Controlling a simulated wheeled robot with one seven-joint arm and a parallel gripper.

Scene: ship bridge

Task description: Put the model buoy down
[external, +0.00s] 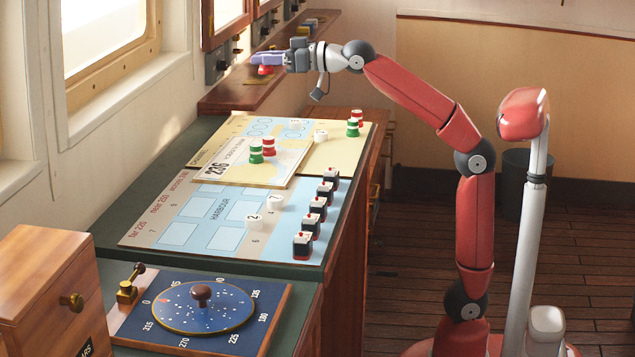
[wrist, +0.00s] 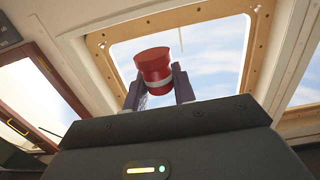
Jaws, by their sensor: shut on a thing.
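A model buoy, red with a pale band, sits between my gripper's fingers; in the wrist view the buoy (wrist: 153,65) shows in front of a bright window, and in the external view a small red part of it (external: 264,70) shows just under the fingers. My gripper (external: 265,59) is shut on it, reaching level to the left above the wooden ledge by the wall. The buoy looks held clear of the ledge, but its exact height is hard to tell. The buoy's far side is hidden.
The chart table (external: 205,225) holds red and green banded buoys (external: 268,146), white numbered discs (external: 254,221) and several dark blocks (external: 303,245) along its right edge. The wooden ledge (external: 235,97) runs below wall panels. A round blue dial (external: 203,318) stands in front.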

